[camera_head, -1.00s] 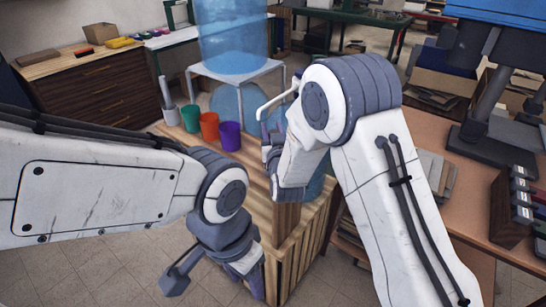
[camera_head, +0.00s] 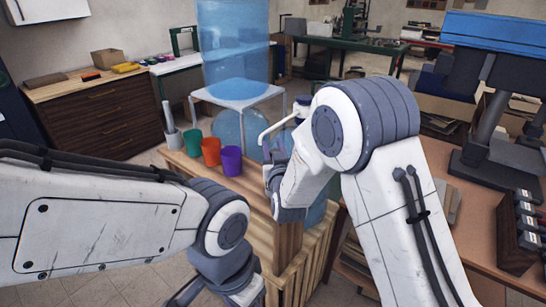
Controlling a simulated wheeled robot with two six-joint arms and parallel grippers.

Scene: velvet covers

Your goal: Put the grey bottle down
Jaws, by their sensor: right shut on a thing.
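My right gripper (camera_head: 275,172) is above the light wooden stand, just right of the cups, partly hidden by my own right wrist. It is shut on the grey bottle, which is mostly hidden behind the wrist and hand. I cannot tell its tilt or whether its base touches the wood. My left gripper (camera_head: 218,285) hangs low in front of the stand. Its fingertips are cut off by the bottom edge of the picture.
A green cup (camera_head: 192,143), an orange cup (camera_head: 211,152) and a purple cup (camera_head: 231,161) stand in a row on the wooden stand (camera_head: 262,198). A grey pot (camera_head: 173,138) holding a rod is behind them. A brown table (camera_head: 480,208) is at right.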

